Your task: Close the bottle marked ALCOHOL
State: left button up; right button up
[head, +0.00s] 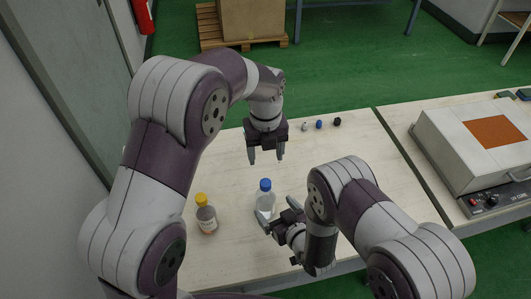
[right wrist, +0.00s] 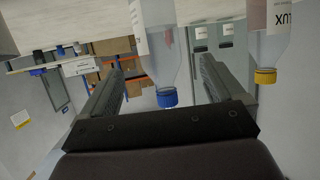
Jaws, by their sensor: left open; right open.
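A clear bottle with a blue cap (head: 265,198) stands upright on the table; its label text cannot be read. My right gripper (head: 274,219) is open, low beside this bottle. In the right wrist view the picture is upside down, and the bottle (right wrist: 161,50) with its blue cap (right wrist: 167,97) appears between the open fingers, with no clear contact. My left gripper (head: 266,158) is open and empty, above and behind the bottle, pointing down. A second bottle with a yellow cap (head: 206,218) stands to the left; its label ends in "LUX" in the right wrist view (right wrist: 272,40).
The pale table (head: 175,215) has free room around the bottles. Small white, blue (head: 319,124) and black items stand near its back edge. A grey case with an orange panel (head: 494,132) sits on the table at right. A wooden pallet with a box (head: 254,20) stands on the floor behind.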

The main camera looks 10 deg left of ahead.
pick_arm(q)
jog(key=shift+f, duration=0.2)
pick_arm(e)
jog(key=v, duration=0.4)
jog(key=shift+s+d+r, duration=0.15)
jog(key=shift+s+d, duration=0.1)
jog(key=shift+s, duration=0.05)
